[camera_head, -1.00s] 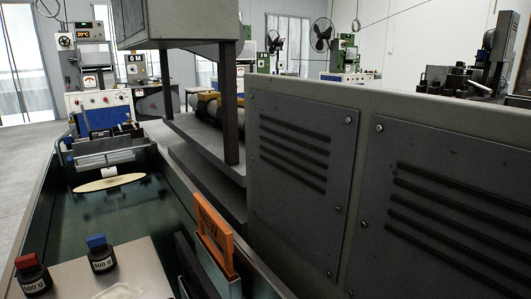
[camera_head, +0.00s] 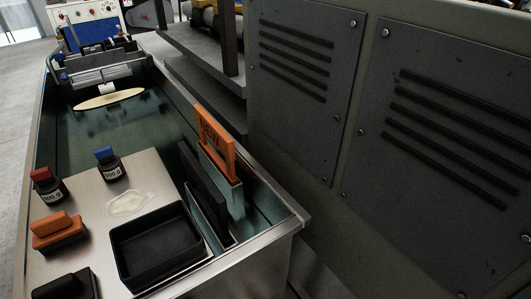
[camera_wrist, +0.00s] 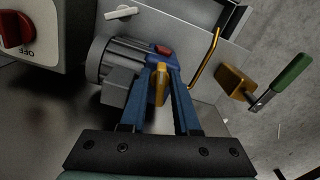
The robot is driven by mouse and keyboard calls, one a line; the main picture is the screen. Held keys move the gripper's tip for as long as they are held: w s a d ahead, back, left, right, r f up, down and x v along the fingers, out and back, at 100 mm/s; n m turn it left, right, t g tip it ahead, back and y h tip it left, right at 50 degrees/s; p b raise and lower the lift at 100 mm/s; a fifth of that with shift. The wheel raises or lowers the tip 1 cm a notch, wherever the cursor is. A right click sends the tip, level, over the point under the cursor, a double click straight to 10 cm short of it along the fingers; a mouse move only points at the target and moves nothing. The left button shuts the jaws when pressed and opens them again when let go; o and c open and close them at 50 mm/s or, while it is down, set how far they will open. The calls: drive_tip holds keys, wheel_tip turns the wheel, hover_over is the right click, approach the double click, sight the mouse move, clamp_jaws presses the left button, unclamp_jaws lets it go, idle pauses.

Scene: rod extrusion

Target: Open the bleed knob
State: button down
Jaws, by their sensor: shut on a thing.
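In the wrist view my gripper (camera_wrist: 162,72) has its two blue fingers closed in around a small gold-coloured knob (camera_wrist: 160,88), and it is shut on it. This looks like the bleed knob; no label on it shows. A red cap or button (camera_wrist: 163,50) sits just beyond the fingertips, beside a grey ribbed motor or pump body (camera_wrist: 108,62). The fingers hide part of the knob and its mount. My gripper does not show in the head view.
In the wrist view a red switch marked OFF (camera_wrist: 17,28) is at left, a bent yellow pipe (camera_wrist: 205,60) and green-handled lever (camera_wrist: 293,73) at right.

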drive_tip(key=shift+n, duration=0.4)
drive_tip(key=shift+n+p, duration=0.6)
drive_tip(key=shift+n, duration=0.4)
drive_tip(key=shift+r+n+p, duration=0.15)
drive_tip(key=shift+n+p, duration=0.25)
drive_tip(key=shift+n, duration=0.6)
drive_tip(key=shift+n+p, duration=0.45)
drive_tip(key=shift+n, duration=0.55)
